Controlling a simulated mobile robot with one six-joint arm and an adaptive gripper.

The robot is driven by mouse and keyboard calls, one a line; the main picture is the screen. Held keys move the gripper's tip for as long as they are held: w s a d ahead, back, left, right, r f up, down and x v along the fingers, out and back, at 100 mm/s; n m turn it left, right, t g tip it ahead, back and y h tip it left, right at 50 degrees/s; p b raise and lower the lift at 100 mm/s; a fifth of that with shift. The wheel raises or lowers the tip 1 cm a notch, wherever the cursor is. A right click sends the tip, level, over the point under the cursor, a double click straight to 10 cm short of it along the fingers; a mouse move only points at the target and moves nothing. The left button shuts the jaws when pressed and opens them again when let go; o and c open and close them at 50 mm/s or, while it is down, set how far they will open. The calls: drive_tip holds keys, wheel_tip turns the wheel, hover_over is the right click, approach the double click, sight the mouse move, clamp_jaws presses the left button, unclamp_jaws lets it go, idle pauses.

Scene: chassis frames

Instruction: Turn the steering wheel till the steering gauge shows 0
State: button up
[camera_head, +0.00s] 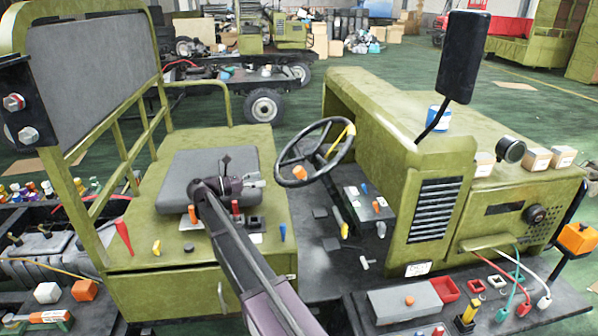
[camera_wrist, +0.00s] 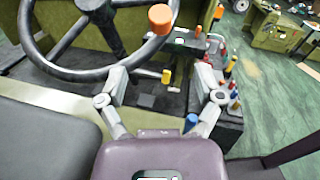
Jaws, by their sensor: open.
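The steering wheel (camera_head: 335,160) is black, tilted, and stands between the seat and the engine hood. It has an orange knob (camera_head: 300,173) at its lower left rim and a yellow mark (camera_head: 350,131) at its upper right. My gripper (camera_head: 258,180) is over the grey seat, left of the wheel and apart from it. In the wrist view the wheel (camera_wrist: 62,73) fills the upper left, with its orange knob (camera_wrist: 160,18) beyond the fingertips. My gripper (camera_wrist: 161,72) is open, with nothing held between its fingers. I cannot make out a readable steering gauge.
The grey seat (camera_head: 190,170) lies under my arm. A pedestal with coloured levers (camera_head: 368,208) stands below the wheel. A black round fixture (camera_head: 511,150) and small boxes (camera_head: 537,158) sit on the hood. A mirror (camera_head: 464,55) rises above it.

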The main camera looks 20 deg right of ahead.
sight(299, 172)
drive_tip(key=shift+d, duration=0.1)
idle(0.3)
drive_tip(key=d, duration=0.9)
drive_tip(key=s+d, duration=0.1)
drive_tip(key=d, duration=0.3)
drive_tip(key=shift+s+d, duration=0.1)
drive_tip(key=shift+d, duration=0.2)
clamp_jaws()
